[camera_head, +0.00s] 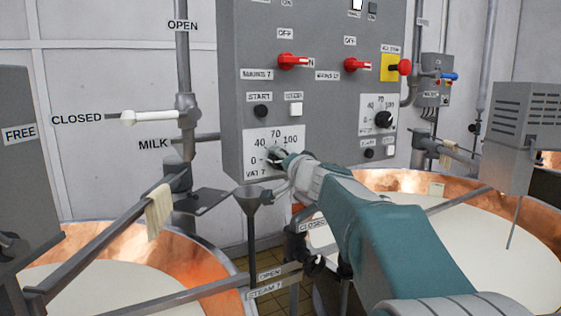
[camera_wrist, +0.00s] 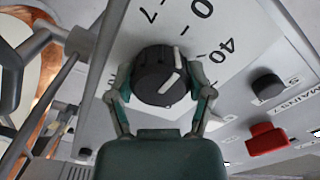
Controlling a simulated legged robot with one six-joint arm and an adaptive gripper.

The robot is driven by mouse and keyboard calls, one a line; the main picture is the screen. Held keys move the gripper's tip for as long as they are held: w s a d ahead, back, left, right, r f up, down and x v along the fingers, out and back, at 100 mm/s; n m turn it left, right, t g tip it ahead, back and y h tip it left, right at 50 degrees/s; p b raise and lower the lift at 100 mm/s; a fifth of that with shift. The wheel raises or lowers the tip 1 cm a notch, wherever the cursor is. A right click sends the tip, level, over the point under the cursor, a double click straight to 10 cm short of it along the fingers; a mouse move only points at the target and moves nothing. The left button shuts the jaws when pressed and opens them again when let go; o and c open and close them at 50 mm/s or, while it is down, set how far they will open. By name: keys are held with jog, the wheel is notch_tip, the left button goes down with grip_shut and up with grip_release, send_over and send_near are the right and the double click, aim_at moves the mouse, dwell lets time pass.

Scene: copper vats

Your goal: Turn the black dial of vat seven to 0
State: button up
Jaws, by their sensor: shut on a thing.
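The black dial (camera_wrist: 158,76) sits on the white VAT 7 scale plate (camera_head: 262,142), marked 0, 40, 70 and 100. In the wrist view, my gripper (camera_wrist: 161,92) has one finger on each side of the dial and is shut on it. A white line on the dial's face points up and slightly right in that view, roughly toward the 0 mark (camera_wrist: 201,8); its exact alignment is hard to judge. In the head view, my gripper (camera_head: 279,160) is at the plate's lower part and largely hides the dial.
Above the plate are the START button (camera_head: 261,111), a white button (camera_head: 295,109) and a red switch (camera_head: 292,61). Another dial (camera_head: 383,119) is to the right. Copper vats (camera_head: 195,262) lie on both sides.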

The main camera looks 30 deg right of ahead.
jog(key=shift+w+f, duration=0.1)
jog(key=shift+f, duration=0.3)
jog(key=o, duration=1.1)
jog(key=shift+r, duration=0.1)
jog(key=shift+a, duration=0.1)
jog(key=shift+r, duration=0.15)
jog(key=shift+s, duration=0.35)
jog(key=s, duration=1.1)
jog(key=shift+s+d, duration=0.15)
jog(key=shift+d, duration=0.05)
